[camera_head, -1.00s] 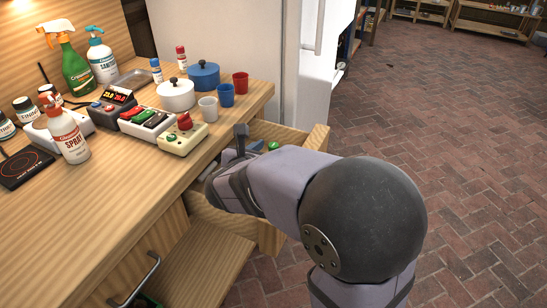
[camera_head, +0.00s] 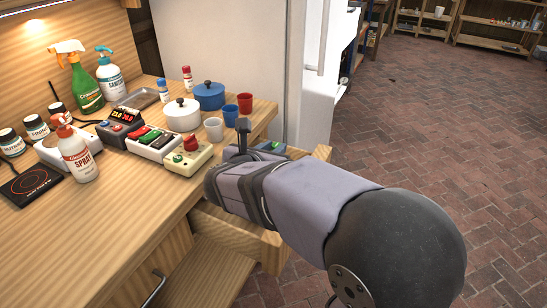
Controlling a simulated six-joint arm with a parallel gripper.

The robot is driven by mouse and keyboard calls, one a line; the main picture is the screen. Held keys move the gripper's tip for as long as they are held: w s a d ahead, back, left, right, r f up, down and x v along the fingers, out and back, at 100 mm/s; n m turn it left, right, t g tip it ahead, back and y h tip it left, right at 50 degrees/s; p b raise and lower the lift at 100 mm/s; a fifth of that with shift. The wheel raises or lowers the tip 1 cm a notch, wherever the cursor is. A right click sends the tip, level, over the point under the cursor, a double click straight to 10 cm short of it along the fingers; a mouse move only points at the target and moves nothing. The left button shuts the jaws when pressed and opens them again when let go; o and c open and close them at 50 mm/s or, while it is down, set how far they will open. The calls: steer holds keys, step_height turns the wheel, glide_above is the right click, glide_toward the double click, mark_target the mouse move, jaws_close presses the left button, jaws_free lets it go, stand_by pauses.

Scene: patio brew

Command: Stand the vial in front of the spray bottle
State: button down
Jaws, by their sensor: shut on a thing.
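The white spray bottle (camera_head: 77,155) with a red head and a "SPRAY" label stands upright at the left of the counter. A green spray bottle (camera_head: 86,88) with an orange-and-white head stands behind it. My gripper (camera_head: 243,136) is at the counter's right edge, by the open drawer. One dark finger shows upright; the rest is hidden by my own wrist. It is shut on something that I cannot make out. I cannot pick out the vial for sure. Two small white bottles, one blue-capped (camera_head: 164,92) and one red-capped (camera_head: 187,78), stand at the back of the counter.
The drawer (camera_head: 321,152) is open beneath my arm. A control box (camera_head: 188,160) with a red knob, a white cup (camera_head: 214,129), a blue cup (camera_head: 230,115) and a red cup (camera_head: 245,103) stand near my gripper. A black hot plate (camera_head: 32,184) lies left. The front counter is clear.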

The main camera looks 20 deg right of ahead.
step_height(320, 180, up, 4)
steer(key=shift+f+p, duration=0.2)
steer(key=shift+p, duration=0.2)
